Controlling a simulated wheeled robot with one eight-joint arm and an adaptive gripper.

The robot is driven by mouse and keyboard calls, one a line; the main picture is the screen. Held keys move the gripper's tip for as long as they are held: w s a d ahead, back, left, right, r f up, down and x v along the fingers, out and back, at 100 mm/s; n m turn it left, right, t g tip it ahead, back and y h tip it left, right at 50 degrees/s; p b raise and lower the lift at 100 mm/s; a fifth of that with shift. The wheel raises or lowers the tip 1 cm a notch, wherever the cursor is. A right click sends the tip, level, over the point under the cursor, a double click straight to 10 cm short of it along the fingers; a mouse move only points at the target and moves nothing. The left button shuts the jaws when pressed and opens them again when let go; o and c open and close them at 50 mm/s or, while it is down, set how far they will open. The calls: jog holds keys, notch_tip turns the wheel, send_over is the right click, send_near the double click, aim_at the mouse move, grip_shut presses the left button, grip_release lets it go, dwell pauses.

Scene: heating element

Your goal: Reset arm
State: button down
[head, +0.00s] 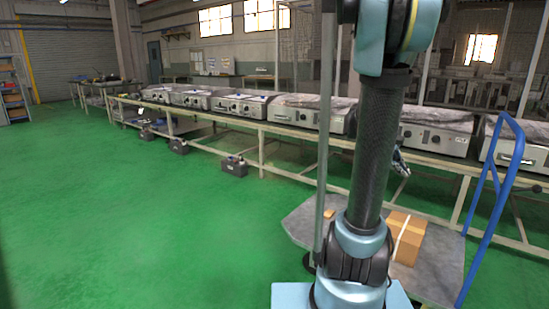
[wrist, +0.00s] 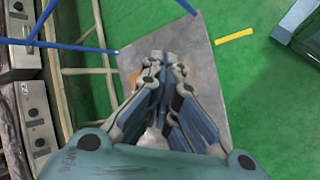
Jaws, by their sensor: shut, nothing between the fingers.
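My gripper (wrist: 166,62) is in the middle of the wrist view, its two fingers closed together with nothing between them. It points down over a grey platform (wrist: 208,62) and hides part of it. In the head view my arm stands upright in front of the platform (head: 447,262), and a small part of my gripper (head: 401,160) shows just right of the arm, in front of the long bench.
A cardboard box (head: 409,236) with a pale strap sits on the platform, partly behind my arm. A blue handle (head: 491,213) rises at its right. A long bench (head: 262,128) carries several grey metal units (head: 243,105). The green floor (head: 130,220) at left is clear.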

jog(key=s+a+f+m+t+y, duration=0.1)
jog(key=s+a+f+y, duration=0.1)
jog(key=s+a, duration=0.3)
jog(key=s+a+f+m+t+y, duration=0.1)
jog(key=s+a+f+y, duration=0.2)
jog(key=a, duration=0.9)
jog(key=s+a+f+m+t+y, duration=0.1)
jog(key=s+a+f+y, duration=0.2)
jog(key=s+a+f, duration=0.3)
jog(key=s+a, duration=0.3)
jog(key=shift+s+a, duration=0.2)
